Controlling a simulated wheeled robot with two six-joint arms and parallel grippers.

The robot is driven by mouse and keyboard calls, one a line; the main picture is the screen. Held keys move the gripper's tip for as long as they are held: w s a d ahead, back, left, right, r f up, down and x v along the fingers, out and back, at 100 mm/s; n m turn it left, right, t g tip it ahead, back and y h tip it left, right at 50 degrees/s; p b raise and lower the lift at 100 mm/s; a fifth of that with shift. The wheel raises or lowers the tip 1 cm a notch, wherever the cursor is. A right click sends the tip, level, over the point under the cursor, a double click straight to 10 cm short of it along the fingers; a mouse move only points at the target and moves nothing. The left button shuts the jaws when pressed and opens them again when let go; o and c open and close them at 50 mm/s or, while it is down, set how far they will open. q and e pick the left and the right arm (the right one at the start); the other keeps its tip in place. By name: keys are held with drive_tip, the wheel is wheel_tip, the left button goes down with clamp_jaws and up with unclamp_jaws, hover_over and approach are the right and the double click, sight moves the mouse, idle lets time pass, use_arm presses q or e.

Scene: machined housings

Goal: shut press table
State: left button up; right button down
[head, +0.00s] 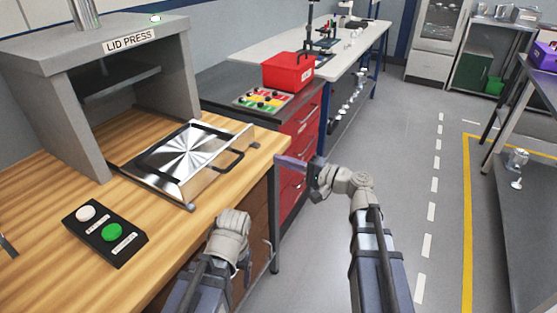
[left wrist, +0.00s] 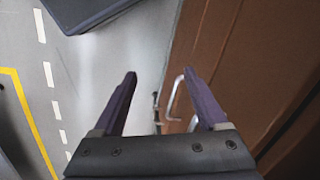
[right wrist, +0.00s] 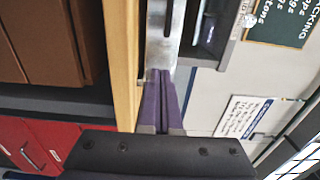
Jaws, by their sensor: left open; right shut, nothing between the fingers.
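The press table (head: 185,155) is a shiny metal plate on a sliding tray. It sticks out of the grey lid press (head: 60,60) over the wooden bench, with a black handle (head: 232,163) on its front. My right gripper (head: 280,160) is shut and empty, to the right of the handle. In the right wrist view its fingertips (right wrist: 161,74) point at a metal face; I cannot tell whether they touch it. My left gripper (left wrist: 160,76) is open and empty in front of the bench's brown drawers. Its fingers are hidden in the head view.
A black button box (head: 105,233) with white and green buttons sits on the wooden bench. Beyond the bench stand a red drawer cabinet (head: 300,150), a red box (head: 288,72) and a board of coloured patches (head: 263,100).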

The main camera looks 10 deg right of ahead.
sight(241, 147)
drive_tip(key=x, duration=1.1)
drive_tip(key=shift+w+a, duration=0.1)
